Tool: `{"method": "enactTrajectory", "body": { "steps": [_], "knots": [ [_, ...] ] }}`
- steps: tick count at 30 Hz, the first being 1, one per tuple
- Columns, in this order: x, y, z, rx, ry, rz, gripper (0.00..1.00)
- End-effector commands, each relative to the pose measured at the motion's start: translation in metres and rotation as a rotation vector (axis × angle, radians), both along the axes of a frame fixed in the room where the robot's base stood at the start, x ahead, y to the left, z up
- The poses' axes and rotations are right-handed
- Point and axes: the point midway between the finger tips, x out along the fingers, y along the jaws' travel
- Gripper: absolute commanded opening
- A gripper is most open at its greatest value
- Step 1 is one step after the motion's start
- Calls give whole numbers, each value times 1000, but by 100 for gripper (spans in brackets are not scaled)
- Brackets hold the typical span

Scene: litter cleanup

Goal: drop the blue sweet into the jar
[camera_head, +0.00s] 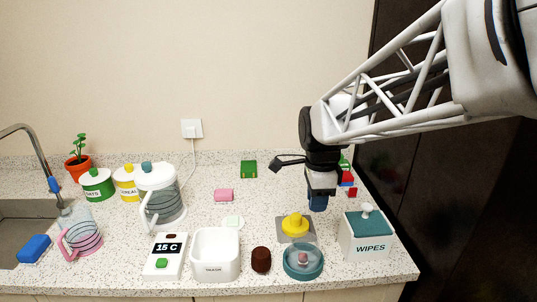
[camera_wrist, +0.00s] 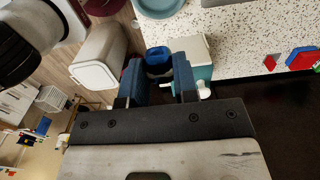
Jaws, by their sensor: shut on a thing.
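My gripper (camera_head: 318,203) points down above the right part of the counter, with blue fingers. In the wrist view my gripper (camera_wrist: 158,75) is shut on the blue sweet (camera_wrist: 158,56), which shows between the fingertips. In the head view the sweet cannot be told apart from the blue fingers. A round teal-rimmed vessel, which looks like the jar (camera_head: 288,270), stands at the front of the counter, below the gripper in the picture. A small pinkish-brown thing shows at its middle. Its teal rim also shows at the top of the wrist view (camera_wrist: 160,8).
A white wipes box (camera_head: 368,245) with a teal lid stands right of the jar. A yellow knobbed thing (camera_head: 295,224) on a grey square is behind it. A brown cylinder (camera_head: 261,260) and a white bin (camera_head: 215,258) stand left. Coloured blocks (camera_head: 350,191) lie behind the gripper.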

Motion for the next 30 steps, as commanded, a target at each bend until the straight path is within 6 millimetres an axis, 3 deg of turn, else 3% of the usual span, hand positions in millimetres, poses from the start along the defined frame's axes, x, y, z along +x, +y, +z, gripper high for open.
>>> {"method": "enactTrajectory", "body": {
  "steps": [14, 30],
  "knots": [
    [0, 0, -5, 0, 1, 0, 5],
    [0, 0, -47, 0, 2, 0, 5]
  ]
}}
